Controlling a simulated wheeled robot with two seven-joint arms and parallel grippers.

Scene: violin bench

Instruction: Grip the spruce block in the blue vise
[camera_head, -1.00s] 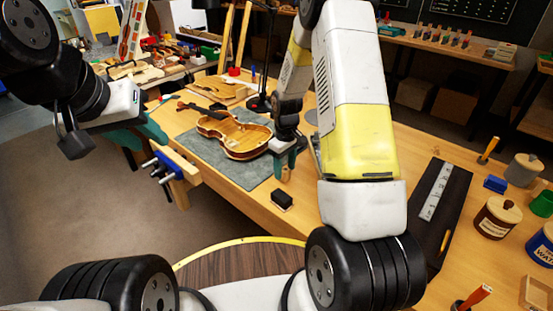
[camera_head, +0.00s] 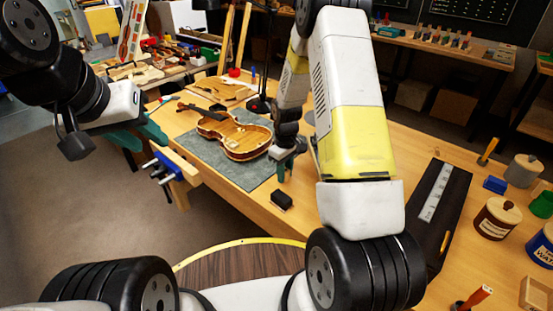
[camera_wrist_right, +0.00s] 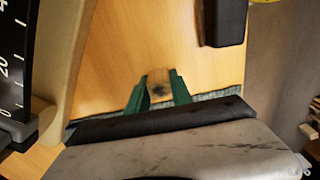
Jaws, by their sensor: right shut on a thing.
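The spruce block (camera_wrist_right: 159,85) is a small pale wooden piece with a dark smudge on its face, seen in the right wrist view. My right gripper (camera_head: 284,171) is shut on it, with one green finger on each side, over the bench near the right edge of the grey mat. In the head view the block is mostly hidden by the fingers. The blue vise (camera_head: 160,168) is on the bench's front left edge, with a wooden jaw, well left of my right gripper. My left gripper (camera_head: 140,135) is open and empty, above and left of the vise.
A violin body (camera_head: 240,138) lies on the grey mat (camera_head: 188,142), between the vise and my right gripper. A black block (camera_head: 282,200) sits near the bench's front edge. A dark board with a steel ruler (camera_head: 436,192) and several jars are at the right.

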